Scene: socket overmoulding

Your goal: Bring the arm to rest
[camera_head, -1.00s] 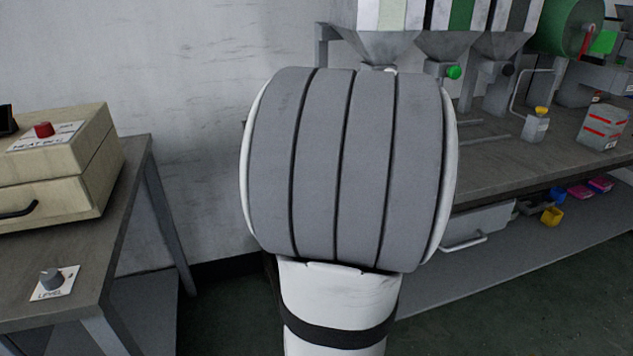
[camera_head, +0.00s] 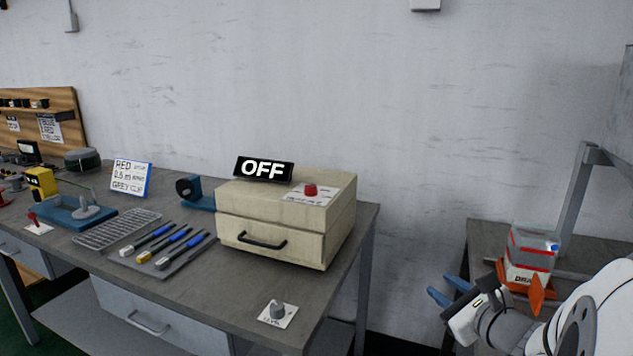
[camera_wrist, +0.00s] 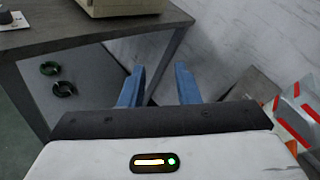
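My gripper (camera_head: 447,290) shows at the lower right of the head view, at the end of my white arm. Its two blue fingers are spread apart with nothing between them. In the wrist view the gripper (camera_wrist: 160,85) is also open and empty. It is in the gap between the workbench (camera_head: 190,290) on the left and the grey bench (camera_head: 485,237) on the right, touching neither as far as I can tell.
A beige box (camera_head: 285,220) with an "OFF" sign (camera_head: 263,169) and red button stands on the workbench. A level knob (camera_head: 278,310) is near its front edge. Several tools (camera_head: 170,247) lie left of the box. A clear, red-striped container (camera_head: 533,255) stands close beyond my arm.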

